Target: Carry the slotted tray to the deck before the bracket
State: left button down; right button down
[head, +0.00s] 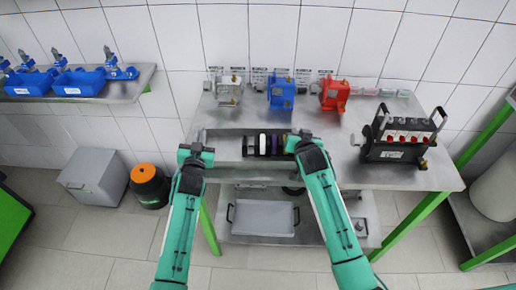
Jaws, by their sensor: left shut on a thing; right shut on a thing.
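The slotted tray (227,148) is a grey metal tray at the front left part of the metal table (330,160). Several upright discs, black, white, purple and yellowish, stand in its right half; its left part looks empty. My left gripper (203,148) is shut on the tray's left end. My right gripper (291,143) is shut on its right end. The fingertips are largely hidden by the wrists. I cannot tell whether the tray touches the table. A grey (229,91), a blue (281,93) and a red (334,95) pump-like unit stand along the back; I cannot tell which part is the bracket.
A black device (398,137) with two upright handles stands on the table's right side. The tabletop between the back units and the tray is mostly clear. A grey tray (263,219) lies on the lower shelf. Blue bins (80,82) sit on a left wall shelf.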

pick_arm(q)
jog(key=shift+r, duration=0.25)
pick_arm(e)
jog(key=shift+d+r, duration=0.1)
jog(key=shift+r, duration=0.15)
